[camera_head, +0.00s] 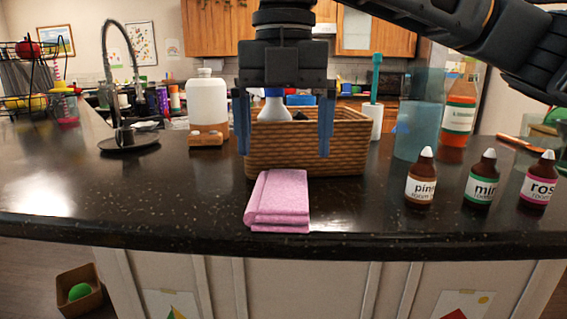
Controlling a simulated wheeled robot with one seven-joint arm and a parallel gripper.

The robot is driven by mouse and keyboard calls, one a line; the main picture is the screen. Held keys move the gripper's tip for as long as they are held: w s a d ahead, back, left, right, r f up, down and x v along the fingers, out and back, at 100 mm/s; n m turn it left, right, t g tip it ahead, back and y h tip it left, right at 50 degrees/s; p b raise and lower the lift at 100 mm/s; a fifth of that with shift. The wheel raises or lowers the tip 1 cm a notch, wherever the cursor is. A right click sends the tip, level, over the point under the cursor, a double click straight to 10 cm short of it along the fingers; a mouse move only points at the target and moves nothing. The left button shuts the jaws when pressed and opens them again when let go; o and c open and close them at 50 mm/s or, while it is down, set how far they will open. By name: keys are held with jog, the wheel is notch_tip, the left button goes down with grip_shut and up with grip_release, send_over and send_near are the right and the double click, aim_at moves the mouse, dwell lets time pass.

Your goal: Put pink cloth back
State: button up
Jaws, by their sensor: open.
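The pink cloth (278,200) lies folded flat on the dark counter, in front of the wicker basket (346,150). Its front edge is near the counter's front edge. My gripper (284,150) hangs pointing down, above and behind the cloth, in front of the basket in the picture. Its two blue fingers are wide apart with nothing held between them. A white bottle top (273,105) shows between the fingers, seemingly in the basket. The basket's other contents are mostly hidden by my gripper.
Three small labelled bottles, pine (420,182), mint (481,180) and rose (539,182), stand to the right. A white jug (208,103) stands left of the basket, and a faucet (122,90) farther left. The counter (150,200) left of the cloth is clear.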

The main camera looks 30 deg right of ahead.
aim_at(284, 184)
notch_tip(284, 184, up, 6)
jog(key=shift+r, duration=0.15)
jog(key=shift+r+p, duration=0.1)
jog(key=shift+p, duration=0.3)
